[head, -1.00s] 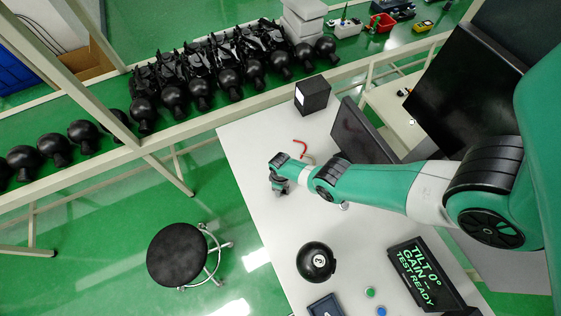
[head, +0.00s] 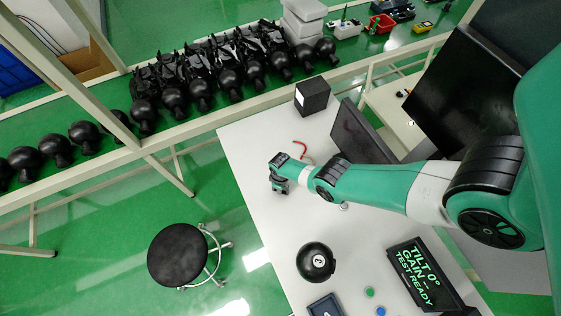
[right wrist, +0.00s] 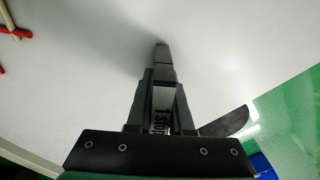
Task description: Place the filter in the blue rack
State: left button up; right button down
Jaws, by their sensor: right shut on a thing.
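My right gripper (head: 279,184) is low over the white table near its left edge. In the right wrist view, its fingers (right wrist: 161,95) are shut on a thin grey piece with printed letters (right wrist: 162,120), seen edge-on, which I take to be the filter. The arm hides it in the head view. A dark blue, tray-like thing (head: 325,306), possibly the blue rack, is cut off at the bottom of the head view, well away from the gripper. My left gripper is not in view.
A black ball-shaped device (head: 316,261) and a display reading "TEST READY" (head: 421,275) stand towards the table's front. A black box (head: 312,95) is at the back. A stool (head: 177,255) stands left of the table.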

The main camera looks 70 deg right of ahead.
jog(key=r+p, duration=0.4)
jog(key=shift+s+a+r, duration=0.1)
jog(key=shift+a+r, duration=0.2)
jog(key=s+a+r+p, duration=0.3)
jog(key=a+r+p, duration=0.5)
jog(key=a+p, duration=0.3)
jog(key=shift+s+a, duration=0.15)
jog(key=shift+a, duration=0.85)
